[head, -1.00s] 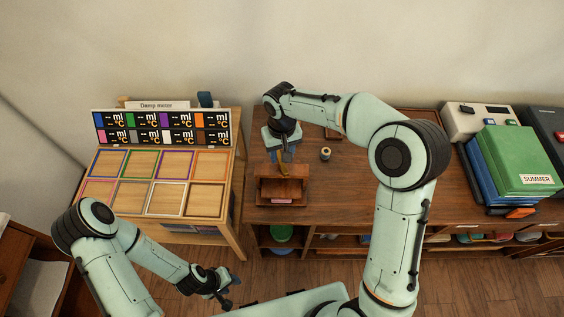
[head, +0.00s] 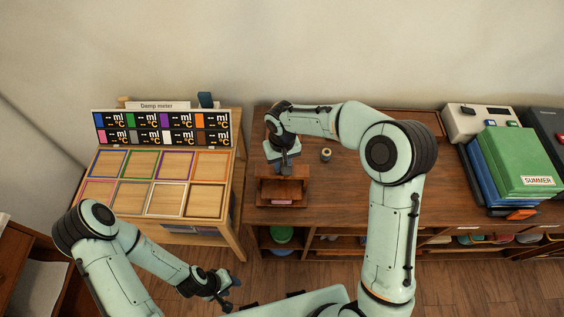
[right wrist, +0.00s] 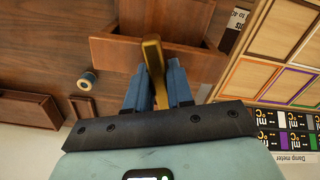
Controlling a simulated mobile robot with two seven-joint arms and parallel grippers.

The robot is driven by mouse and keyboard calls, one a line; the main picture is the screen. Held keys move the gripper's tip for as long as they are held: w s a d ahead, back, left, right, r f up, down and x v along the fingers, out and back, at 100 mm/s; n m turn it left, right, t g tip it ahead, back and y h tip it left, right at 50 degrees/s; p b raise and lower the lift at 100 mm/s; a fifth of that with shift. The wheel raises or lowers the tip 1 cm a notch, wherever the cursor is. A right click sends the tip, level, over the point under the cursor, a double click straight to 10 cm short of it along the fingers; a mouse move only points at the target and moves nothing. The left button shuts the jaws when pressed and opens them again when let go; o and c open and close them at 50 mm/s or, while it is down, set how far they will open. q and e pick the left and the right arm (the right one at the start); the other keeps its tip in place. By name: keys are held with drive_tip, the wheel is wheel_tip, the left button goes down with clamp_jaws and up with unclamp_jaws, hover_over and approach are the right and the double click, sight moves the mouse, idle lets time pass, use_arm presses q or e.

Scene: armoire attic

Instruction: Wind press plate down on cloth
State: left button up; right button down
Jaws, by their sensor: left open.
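The press is a small brown wooden box-like frame (head: 281,188) on the wooden cabinet top. A pink cloth-like strip (head: 283,202) shows low at its front. My right gripper (head: 284,166) is over the press. In the right wrist view a brass handle (right wrist: 153,58) stands between the two blue fingers of the right gripper (right wrist: 158,80); whether they press on it is not clear. The press's wooden parts (right wrist: 165,20) show beyond them. The plate is hard to make out. My left gripper (head: 224,291) is open and empty, low at the front, away from the press.
A damp meter stand (head: 165,182) with coloured square frames is left of the press. A small spool (head: 326,154) stands just right of the press, and it shows in the right wrist view (right wrist: 87,81). Green and blue binders (head: 515,160) lie at right. The cabinet top between is mostly clear.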

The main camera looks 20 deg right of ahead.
use_arm(q)
drive_tip(key=shift+f, duration=0.1)
use_arm(e)
drive_tip(key=shift+m+b, duration=0.8)
drive_tip(key=shift+m, duration=0.8)
drive_tip(key=m+b, duration=0.1)
drive_tip(key=m, duration=0.3)
use_arm(q)
drive_tip(key=s+f, duration=0.3)
drive_tip(key=f, duration=0.1)
use_arm(e)
drive_tip(key=m, duration=0.5)
drive_tip(key=shift+b, duration=0.4)
drive_tip(key=m, duration=0.5)
drive_tip(key=shift+r, duration=0.1)
drive_tip(key=m+p, duration=0.1)
drive_tip(key=m, duration=0.4)
drive_tip(key=m+p, duration=0.1)
drive_tip(key=m, duration=0.2)
drive_tip(key=shift+w+r+m, duration=0.1)
drive_tip(key=shift+m, duration=0.2)
drive_tip(key=m+p, duration=0.1)
drive_tip(key=m, duration=0.2)
drive_tip(key=shift+m, duration=0.3)
use_arm(q)
drive_tip(key=w+r+p, duration=0.2)
drive_tip(key=w+r, duration=0.4)
drive_tip(key=shift+r, duration=0.4)
use_arm(e)
drive_tip(key=shift+m, duration=2.3)
